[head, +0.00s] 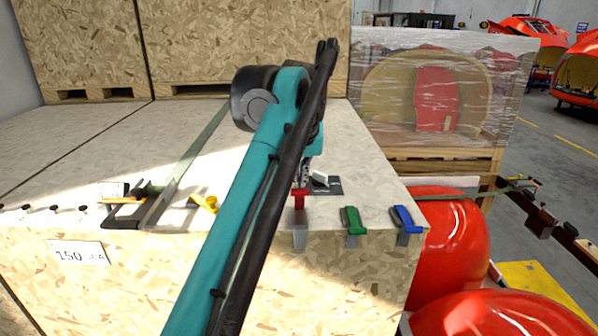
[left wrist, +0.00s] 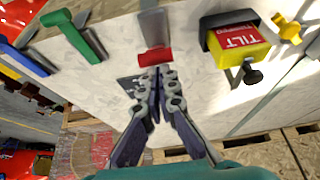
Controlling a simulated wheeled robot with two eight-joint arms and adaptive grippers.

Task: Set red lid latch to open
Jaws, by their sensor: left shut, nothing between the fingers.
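The red lid latch (head: 299,197) is on the front edge of the wooden crate, above a grey metal strip. In the left wrist view the red latch (left wrist: 155,57) lies crosswise at the end of its grey plate (left wrist: 153,27). My left gripper (left wrist: 156,74) is shut and empty, with its fingertips right at the red latch; I cannot tell whether they touch it. In the head view my left gripper (head: 304,177) is partly hidden behind my arm and points down just behind the latch.
A green latch (head: 351,220) and a blue latch (head: 404,220) sit to the right along the edge. A yellow latch (head: 206,203) is to the left. A yellow TILT box (left wrist: 238,44) with a black knob stands nearby. Red nosecones (head: 450,240) are beside the crate.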

